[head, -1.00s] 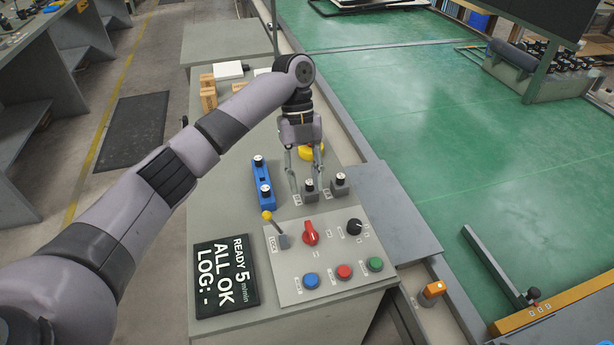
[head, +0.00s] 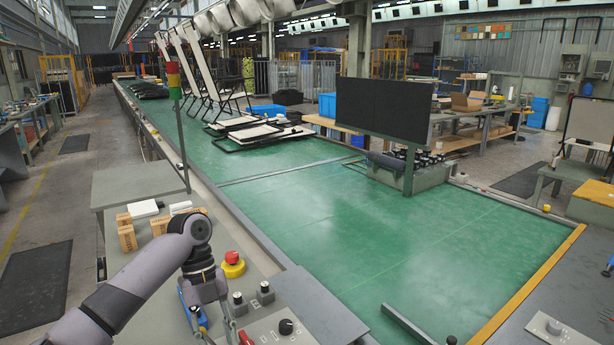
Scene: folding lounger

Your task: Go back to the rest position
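My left arm comes in from the lower left over the grey control desk (head: 262,285). My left gripper (head: 218,333) points down near the bottom edge of the head view, with its two fingers apart and nothing seen between them. Its fingertips are close to the lower edge, so what lies right below them is hard to see. My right gripper is not in view.
A blue part (head: 186,308) lies partly hidden by my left gripper. Wooden blocks (head: 126,235) stand farther back on the desk. A signal post (head: 180,135) rises behind. The green conveyor (head: 390,240) runs alongside, with a black screen (head: 383,107) above it and loungers (head: 205,75) farther off.

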